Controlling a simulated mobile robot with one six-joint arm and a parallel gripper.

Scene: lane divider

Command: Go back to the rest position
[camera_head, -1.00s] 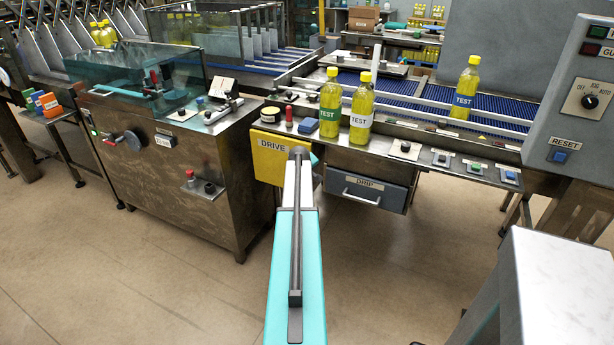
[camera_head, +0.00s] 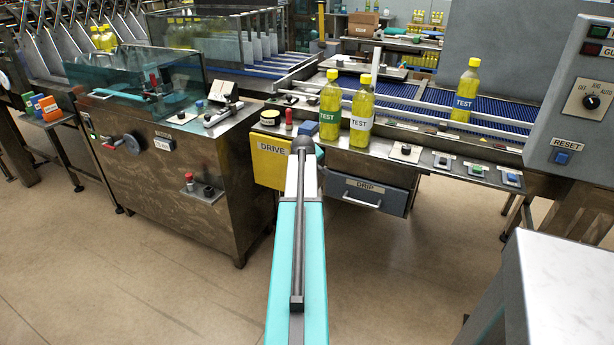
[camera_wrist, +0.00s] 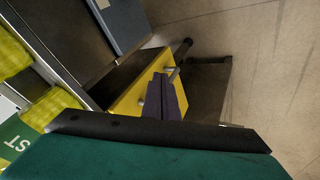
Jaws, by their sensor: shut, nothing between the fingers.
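My gripper (camera_wrist: 160,80) shows in the wrist view with its two dark fingers together and nothing between them. It appears in front of the yellow DRIVE panel (camera_wrist: 133,98), with no clear contact. In the head view my teal arm stretches from the bottom edge towards the machine and hides the gripper. The yellow DRIVE panel (camera_head: 271,162) is partly behind the arm there.
Two yellow TEST bottles (camera_head: 330,105) (camera_head: 361,115) stand upright on the machine's front ledge. A third bottle (camera_head: 466,92) stands by the blue conveyor. The DRIP drawer (camera_head: 366,190) is below. A pale-topped block (camera_head: 565,290) is at right; the floor between is clear.

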